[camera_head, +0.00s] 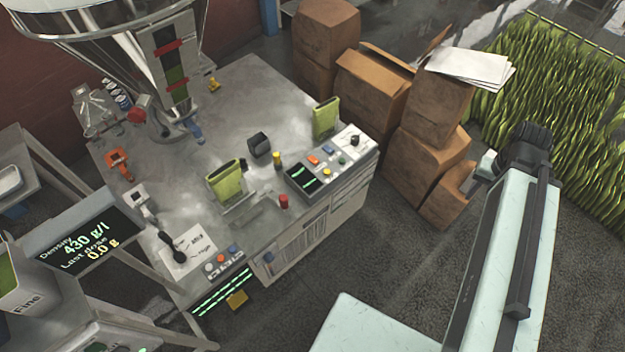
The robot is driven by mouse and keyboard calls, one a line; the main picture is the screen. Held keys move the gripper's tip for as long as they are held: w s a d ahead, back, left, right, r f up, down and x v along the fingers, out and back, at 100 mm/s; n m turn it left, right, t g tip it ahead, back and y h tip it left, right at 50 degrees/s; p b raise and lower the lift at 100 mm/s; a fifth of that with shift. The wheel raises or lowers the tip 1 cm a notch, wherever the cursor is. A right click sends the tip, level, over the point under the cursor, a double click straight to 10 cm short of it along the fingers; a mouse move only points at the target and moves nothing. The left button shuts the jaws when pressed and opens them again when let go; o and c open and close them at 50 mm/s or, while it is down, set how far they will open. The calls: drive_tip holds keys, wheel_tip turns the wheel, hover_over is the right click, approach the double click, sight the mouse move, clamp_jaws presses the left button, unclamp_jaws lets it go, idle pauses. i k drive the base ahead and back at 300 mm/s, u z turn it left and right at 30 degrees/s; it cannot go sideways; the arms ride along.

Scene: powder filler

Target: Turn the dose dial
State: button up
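The powder filler is a grey metal bench (285,95) with a large steel hopper (105,25) above its far left. I cannot tell for sure which control is the dose dial. A black knob (355,141) stands on the pale control panel at the bench's right end. A black lever-like knob (178,250) sits on a white printed plate (190,262) at the front left; its print is too small to read. My gripper (478,178) appears partly, small and dark, at the end of my pale arm on the right. It is well apart from the bench, and its fingers are unclear.
Stacked cardboard boxes (425,150) stand behind and right of the bench, close to my gripper. A display (85,240) reads density 430 g/l and last dose 0.0 g. Yellow-green pouches (326,118) stand on the bench. Dark floor (370,255) lies open between bench and arm.

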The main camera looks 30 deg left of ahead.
sight(354, 139)
drive_tip(key=k, duration=1.75)
drive_tip(key=u, duration=0.8)
drive_tip(key=i, duration=1.7)
drive_tip(key=z, duration=0.1)
